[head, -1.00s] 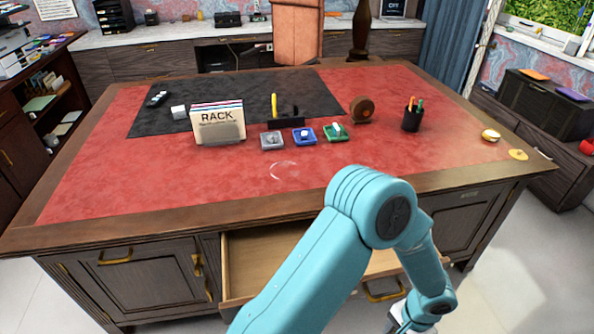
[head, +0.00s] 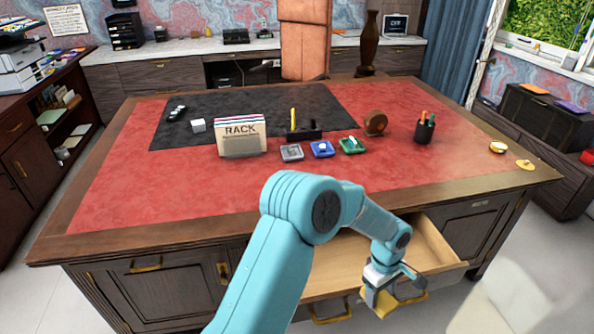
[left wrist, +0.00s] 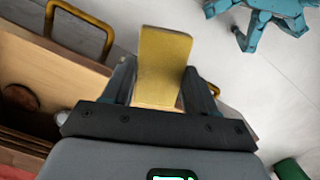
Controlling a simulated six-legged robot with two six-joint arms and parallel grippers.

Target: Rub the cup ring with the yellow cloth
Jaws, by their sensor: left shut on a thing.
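The yellow cloth (head: 379,304) is held in my left gripper (head: 388,284), low in front of the desk's open drawer. In the left wrist view the cloth (left wrist: 163,62) stands out between the two dark fingers of the left gripper (left wrist: 160,88), which are shut on it. The cup ring does not show now; my left arm covers the part of the red leather desk top (head: 170,190) where the pale ring was seen earlier. My right gripper is not in view.
The wooden drawer (head: 432,245) stands open at the desk front. A rack (head: 240,137), small trays (head: 322,149), a pen cup (head: 424,130) and a brown round object (head: 375,123) stand farther back. The red leather at front left is clear.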

